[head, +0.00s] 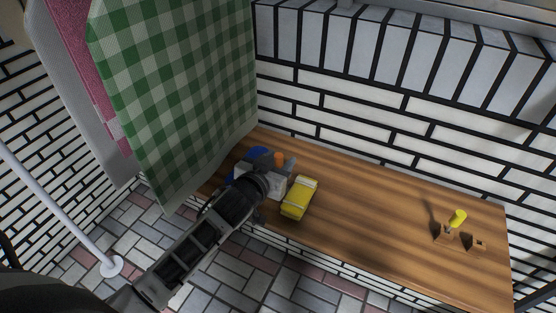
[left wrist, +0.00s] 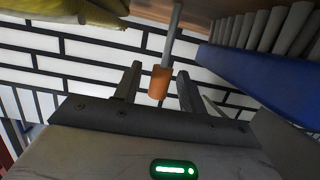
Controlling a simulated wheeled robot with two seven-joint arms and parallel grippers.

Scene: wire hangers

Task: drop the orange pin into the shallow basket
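The orange pin (head: 279,158) shows just past my left gripper (head: 272,176) over the wooden bench. In the left wrist view the orange head (left wrist: 160,82) is on a thin grey shaft, between the two fingers of my left gripper (left wrist: 156,88). Gaps show on both sides of the head, so the fingers are open around it. A blue container (head: 257,152), perhaps the shallow basket, is mostly hidden behind the gripper. Its blue side (left wrist: 258,83) is close by in the left wrist view, with grey slats beside it. My right gripper is not in view.
A yellow bundle with pale bands (head: 299,197) lies right of the gripper on the wooden bench (head: 370,215). A yellow pin (head: 458,217) stands in a small block at the far right. Hanging cloths, one green checked (head: 180,80), fill the upper left. The bench middle is clear.

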